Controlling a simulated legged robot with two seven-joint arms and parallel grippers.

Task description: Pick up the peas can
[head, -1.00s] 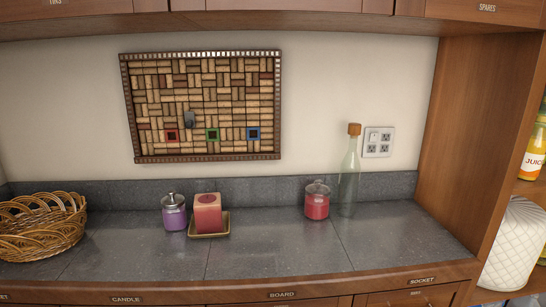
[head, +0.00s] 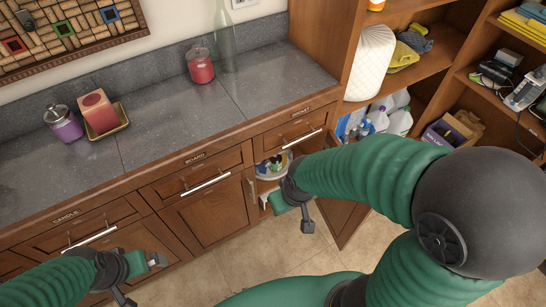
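I cannot make out a peas can in the head view. A lower cabinet stands open below the counter, and a white round container (head: 272,168) with several small items sits inside; labels there are too small to read. My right gripper (head: 290,206) is in front of this open cabinet, a little below the container in the picture, and covers part of the opening. My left gripper (head: 148,264) is at the lower left, in front of the closed cabinet doors. Neither gripper visibly holds anything. Their finger gaps are not clear.
The open cabinet door (head: 342,218) stands out right beside my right arm. The counter (head: 180,110) holds a purple jar (head: 64,124), a candle (head: 98,111), a red jar (head: 200,66) and a glass bottle (head: 224,35). Shelves at right hold jugs (head: 400,121). The tiled floor (head: 260,262) is clear.

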